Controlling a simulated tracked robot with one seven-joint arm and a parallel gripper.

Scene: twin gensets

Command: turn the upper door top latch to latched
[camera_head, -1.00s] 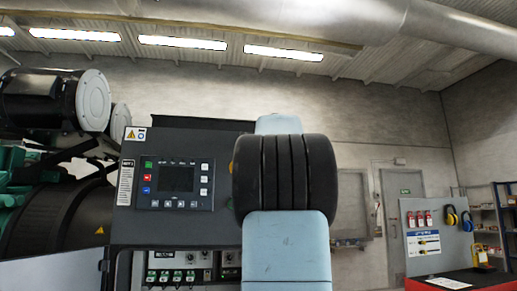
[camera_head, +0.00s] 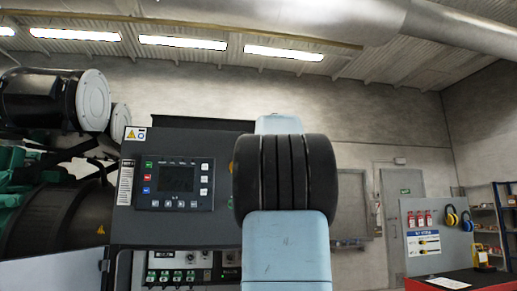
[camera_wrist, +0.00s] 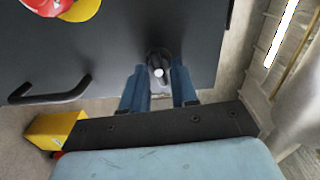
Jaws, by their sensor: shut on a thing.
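The latch (camera_wrist: 158,62) is a small dark knob with a bright round centre, on a dark grey panel (camera_wrist: 120,40) in the wrist view. My gripper (camera_wrist: 157,82) has its two blue fingers on either side of the latch's lower part and is shut on it. I cannot tell from the picture whether the latch is at latched. In the head view my own arm hides the gripper and the latch.
A black bar handle (camera_wrist: 52,94) and a red-and-yellow button (camera_wrist: 62,6) are on the panel. A yellow block (camera_wrist: 55,128) lies lower left. In the head view, a control panel (camera_head: 180,183) stands left of my arm, and a red cabinet (camera_head: 455,281) is at right.

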